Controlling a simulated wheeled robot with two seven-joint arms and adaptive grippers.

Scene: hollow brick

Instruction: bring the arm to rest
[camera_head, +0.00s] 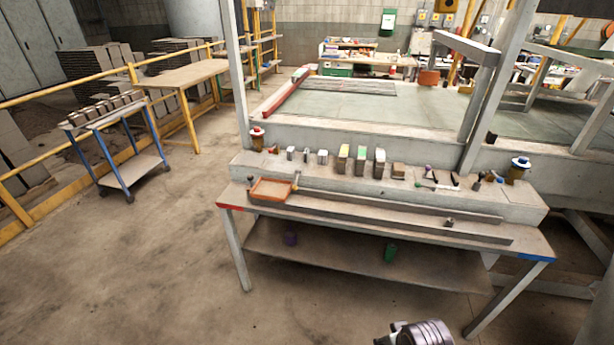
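A grey, ringed metal part of my arm (428,333) shows at the bottom edge, right of the middle, in front of the workbench and apart from it. The picture edge cuts it off, and I can make out no gripper fingers on it. Nothing is seen held there. No arm comes in from the left, and my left gripper is out of view.
A long workbench (390,215) stands ahead, with a raised ledge of small blocks and tools. An orange tray (271,190) sits at its left. A blue trolley (118,160) stands left; the floor between is clear.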

